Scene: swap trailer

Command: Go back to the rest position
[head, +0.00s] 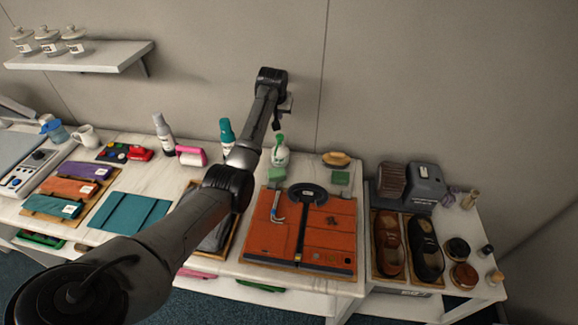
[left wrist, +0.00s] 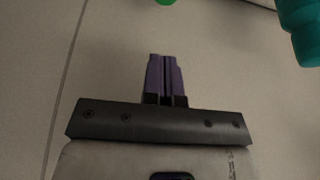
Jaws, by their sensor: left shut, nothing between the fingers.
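My left arm reaches in from the lower left of the head view and extends over the table toward the back wall. My left gripper (head: 277,124) hangs at its far end, just above and behind a white spray bottle with a green top (head: 281,153). In the left wrist view its purple fingers (left wrist: 165,76) are pressed together with nothing between them, in front of the bare wall. My right gripper does not show in either view.
The table holds an orange board (head: 320,225), a teal bottle (head: 226,132), a grey bottle (head: 162,130), a pink-handled tool (head: 191,156) and a teal mat (head: 128,213). A shelf with jars (head: 80,57) hangs upper left.

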